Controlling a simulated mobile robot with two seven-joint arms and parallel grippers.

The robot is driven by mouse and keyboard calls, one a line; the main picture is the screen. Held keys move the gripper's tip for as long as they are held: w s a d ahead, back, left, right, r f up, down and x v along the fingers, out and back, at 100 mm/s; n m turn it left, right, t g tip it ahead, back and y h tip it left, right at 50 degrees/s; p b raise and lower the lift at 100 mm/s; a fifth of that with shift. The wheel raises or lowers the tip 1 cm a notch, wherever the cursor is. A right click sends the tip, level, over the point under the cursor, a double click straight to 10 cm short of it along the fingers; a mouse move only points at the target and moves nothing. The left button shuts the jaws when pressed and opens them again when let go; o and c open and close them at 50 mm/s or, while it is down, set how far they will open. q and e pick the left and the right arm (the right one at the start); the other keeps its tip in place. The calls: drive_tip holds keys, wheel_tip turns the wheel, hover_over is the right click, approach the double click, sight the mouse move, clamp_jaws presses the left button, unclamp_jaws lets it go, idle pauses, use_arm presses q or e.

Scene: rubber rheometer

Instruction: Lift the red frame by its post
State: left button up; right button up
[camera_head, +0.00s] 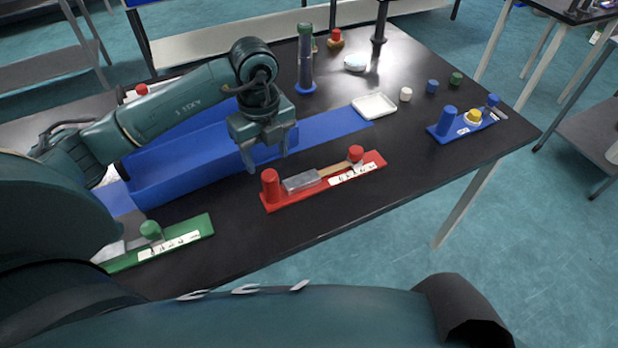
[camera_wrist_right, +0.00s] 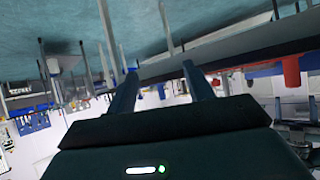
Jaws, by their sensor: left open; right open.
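The red frame (camera_head: 308,193) lies on the dark table at centre. It has a larger red post (camera_head: 270,185) at its left end and a smaller red knob (camera_head: 356,154) near its right end. A grey block, a tan strip and a white label lie between or along them. My left gripper (camera_head: 266,160) is open and empty, pointing down just behind the frame's left part, apart from the post. My right gripper (camera_wrist_right: 159,68) is open with nothing between its fingers. A red cylinder (camera_wrist_right: 291,72) shows at the right of that tilted view; I cannot tell which.
A blue trough (camera_head: 185,172) lies behind my left gripper. A green frame (camera_head: 200,228) is at front left, a blue frame (camera_head: 465,125) at right. A white tray (camera_head: 374,105) and a blue-based cylinder (camera_head: 306,60) stand farther back.

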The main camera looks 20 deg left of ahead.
sight(270, 174)
use_arm(q)
wheel_tip(270, 174, down, 3)
drive_tip(key=shift+f, duration=0.15)
drive_tip(key=shift+s+d+f+p, duration=0.15)
drive_tip(key=shift+f+p, duration=0.2)
drive_tip(key=shift+f, duration=1)
drive_tip(key=shift+s+f+p, duration=0.1)
drive_tip(key=shift+f+p, duration=0.2)
drive_tip(key=shift+f, duration=1.05)
drive_tip(key=shift+c, duration=0.5)
drive_tip(key=c, duration=1.1)
drive_tip(key=shift+c, duration=0.2)
